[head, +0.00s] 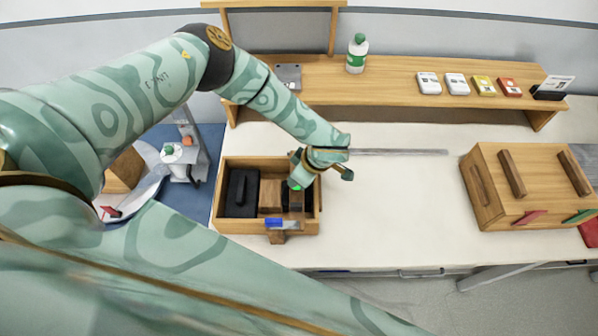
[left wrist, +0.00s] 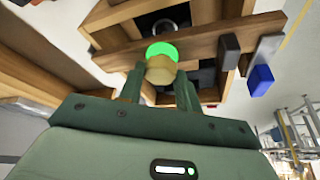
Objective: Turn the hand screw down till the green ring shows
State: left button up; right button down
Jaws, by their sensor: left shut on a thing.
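The hand screw shows in the left wrist view as a tan knob (left wrist: 160,70) with a bright green round face (left wrist: 161,49) beyond it, against a wooden bar. A small green spot (head: 297,187) shows below my left gripper (head: 301,175) in the head view, over the wooden box (head: 228,226). My left gripper (left wrist: 158,84) is shut on the knob, one finger on each side. The threaded part of the screw is hidden. My right gripper is in neither view.
The box holds a black block (head: 242,192); a blue piece (head: 274,222) is at its front. A wooden case (head: 487,213) stands at right. A raised shelf (head: 390,80) carries a bottle (head: 357,54) and small packs. The middle of the table is mostly clear.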

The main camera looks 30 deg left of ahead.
pick_arm(q)
jog(key=shift+s, duration=0.1)
dwell(0.4)
jog(key=o, duration=1)
jog(key=v, duration=1.6)
jog(key=shift+b, duration=0.3)
jog(key=shift+a+r, duration=0.1)
